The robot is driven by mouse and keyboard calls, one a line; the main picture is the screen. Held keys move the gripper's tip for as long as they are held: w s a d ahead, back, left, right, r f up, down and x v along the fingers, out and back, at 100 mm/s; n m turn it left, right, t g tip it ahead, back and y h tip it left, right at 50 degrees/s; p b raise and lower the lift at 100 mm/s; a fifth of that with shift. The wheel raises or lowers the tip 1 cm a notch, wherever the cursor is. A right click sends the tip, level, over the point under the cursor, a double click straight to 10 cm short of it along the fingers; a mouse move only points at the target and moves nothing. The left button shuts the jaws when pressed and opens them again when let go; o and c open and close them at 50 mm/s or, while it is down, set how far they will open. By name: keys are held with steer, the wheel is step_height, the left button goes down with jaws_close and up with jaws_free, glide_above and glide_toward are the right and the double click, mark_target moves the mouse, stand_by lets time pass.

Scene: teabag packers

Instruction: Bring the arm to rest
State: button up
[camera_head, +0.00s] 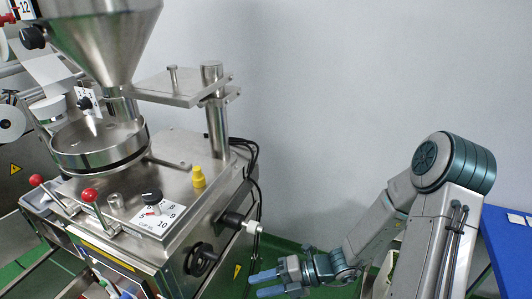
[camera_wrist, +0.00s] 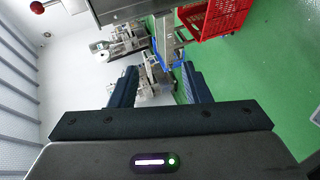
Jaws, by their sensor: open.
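My gripper (camera_head: 266,283) is low in the head view, to the right of the teabag packer's front corner, with its two blue fingers pointing left. It is open and empty. My arm comes down to it from a large teal shoulder joint at the right. In the wrist view the two dark fingers (camera_wrist: 160,88) stand apart with nothing between them. The fingers look apart from the machine in the head view.
A steel packing machine (camera_head: 205,150) with a hopper, red-knobbed levers (camera_head: 90,195) and a dial fills the left. A blue surface (camera_head: 507,245) lies at the right edge. The wrist view shows a red crate (camera_wrist: 222,16) on green floor (camera_wrist: 235,75). A grey wall stands behind.

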steer(key=s+d+r+m+t+h, duration=0.1)
steer(key=d+r+m+h, duration=0.3)
steer(key=m, duration=0.7)
steer(key=s+d+r+m+t+h+b, duration=0.1)
steer(key=s+d+r+m+h, duration=0.3)
steer(key=r+m, duration=0.5)
steer(key=s+d+r+m+t+h, duration=0.2)
steer(key=d+r+m+h, duration=0.4)
steer(key=m, duration=0.9)
steer(key=shift+s+d+r+t+b, duration=0.2)
steer(key=shift+d+t+b, duration=0.15)
steer(key=shift+d, duration=0.4)
steer(key=shift+w, duration=0.1)
steer(key=shift+c, duration=0.7)
